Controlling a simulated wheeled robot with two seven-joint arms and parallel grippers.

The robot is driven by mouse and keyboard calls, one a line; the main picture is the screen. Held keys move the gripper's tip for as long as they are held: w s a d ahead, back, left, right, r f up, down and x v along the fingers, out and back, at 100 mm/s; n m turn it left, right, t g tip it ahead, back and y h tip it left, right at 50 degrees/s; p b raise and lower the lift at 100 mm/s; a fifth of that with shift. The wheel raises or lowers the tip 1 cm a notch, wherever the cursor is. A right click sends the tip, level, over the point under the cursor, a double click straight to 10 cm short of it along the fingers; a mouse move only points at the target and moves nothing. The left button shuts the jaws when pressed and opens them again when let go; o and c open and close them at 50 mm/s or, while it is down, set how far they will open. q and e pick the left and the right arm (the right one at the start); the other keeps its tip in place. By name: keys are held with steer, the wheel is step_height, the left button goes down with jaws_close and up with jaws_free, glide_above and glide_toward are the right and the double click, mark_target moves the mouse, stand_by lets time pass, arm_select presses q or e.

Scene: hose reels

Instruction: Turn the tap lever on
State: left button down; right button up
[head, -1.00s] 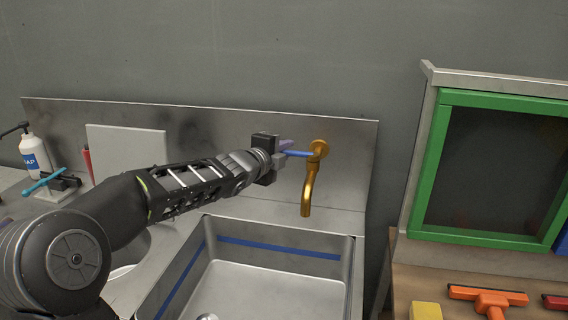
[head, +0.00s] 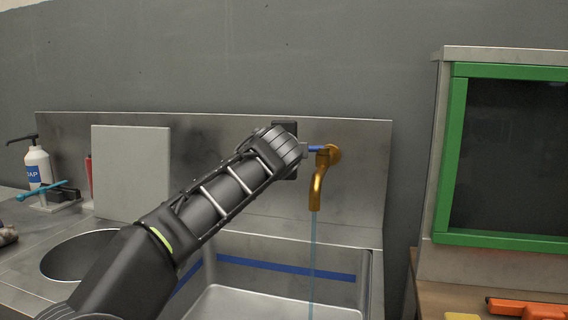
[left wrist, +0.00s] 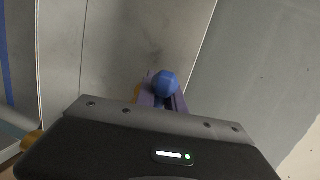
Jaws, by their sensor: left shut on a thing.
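The brass tap (head: 320,180) is mounted on the steel backsplash, with its spout pointing down. A thin stream of water (head: 313,250) runs from it into the sink. The blue tap lever (head: 315,149) sticks out to the left of the tap in the head view. In the left wrist view the lever's rounded blue end (left wrist: 165,83) sits between the purple fingertips of my left gripper (left wrist: 163,101), which is shut on it. In the head view my wrist hides the fingers. My right gripper is in neither current view.
The steel sink basin (head: 274,258) lies below the tap. A soap bottle (head: 38,166), a teal-handled tool (head: 45,190) and a grey board (head: 130,172) stand at the left. A green-framed panel (head: 457,155) stands at the right.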

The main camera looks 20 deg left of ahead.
arm_select(q)
steer(key=shift+s+a+n+g+y+b, duration=0.2)
steer(key=shift+s+n+y, duration=0.1)
steer(key=shift+n+y, duration=0.25)
steer(key=shift+s+a+n+g+y+b, duration=0.1)
steer(key=shift+s+n+y+b, duration=0.2)
steer(key=shift+y, duration=0.35)
steer(key=c, duration=1.4)
jaws_free()
steer(key=shift+s, duration=0.1)
steer(key=shift+c, duration=0.2)
steer(key=shift+d, duration=0.1)
